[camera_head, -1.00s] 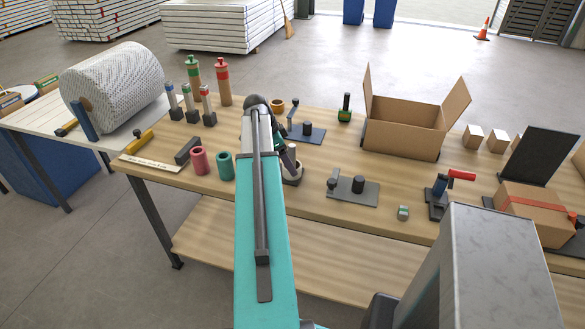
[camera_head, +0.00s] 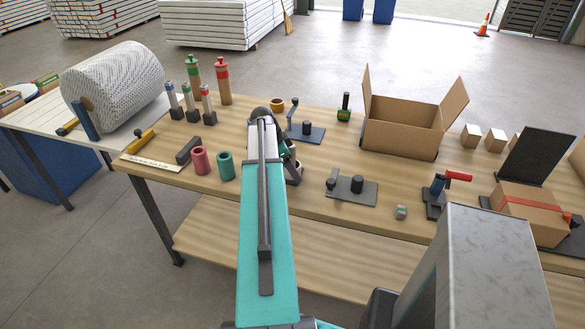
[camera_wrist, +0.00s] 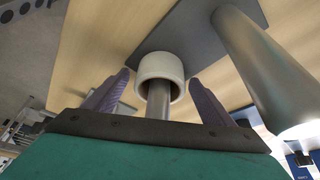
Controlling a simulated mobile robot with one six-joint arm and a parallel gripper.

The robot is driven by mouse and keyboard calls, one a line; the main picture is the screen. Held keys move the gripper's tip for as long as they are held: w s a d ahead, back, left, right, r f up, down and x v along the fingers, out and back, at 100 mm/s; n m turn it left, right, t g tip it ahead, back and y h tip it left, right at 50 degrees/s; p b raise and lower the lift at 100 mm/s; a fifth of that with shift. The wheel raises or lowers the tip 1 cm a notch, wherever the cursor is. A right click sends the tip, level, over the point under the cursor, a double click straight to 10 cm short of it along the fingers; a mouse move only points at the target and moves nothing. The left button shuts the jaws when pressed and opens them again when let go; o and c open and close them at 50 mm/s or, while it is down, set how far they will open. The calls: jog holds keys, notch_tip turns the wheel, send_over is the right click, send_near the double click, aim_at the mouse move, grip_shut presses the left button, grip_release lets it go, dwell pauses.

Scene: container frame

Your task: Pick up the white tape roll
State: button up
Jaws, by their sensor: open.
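The white tape roll (camera_wrist: 171,63) shows in the wrist view, ahead of and between my two fingers. A grey post (camera_wrist: 158,103) shows at its open end; whether the post runs right through the roll I cannot tell. My gripper (camera_wrist: 158,78) is open, with one dark finger on each side of the roll and visible room between. I cannot tell from this angle whether the fingertips reach past its rim. In the head view my arm hides the gripper and most of the roll's spot.
A thick grey cylinder (camera_wrist: 262,70) stands close on the right in the wrist view. In the head view, pink (camera_head: 200,160) and green (camera_head: 226,166) rolls stand left of my arm. A plate with a black knob (camera_head: 352,190) lies right, and an open carton (camera_head: 400,138) stands behind.

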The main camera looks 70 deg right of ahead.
jog(key=c, duration=1.1)
jog(key=shift+r, duration=0.2)
jog(key=shift+c, duration=0.2)
notch_tip(320, 180, up, 18)
jog(key=b, duration=0.5)
jog(key=shift+f, duration=0.2)
jog(key=shift+w, duration=0.15)
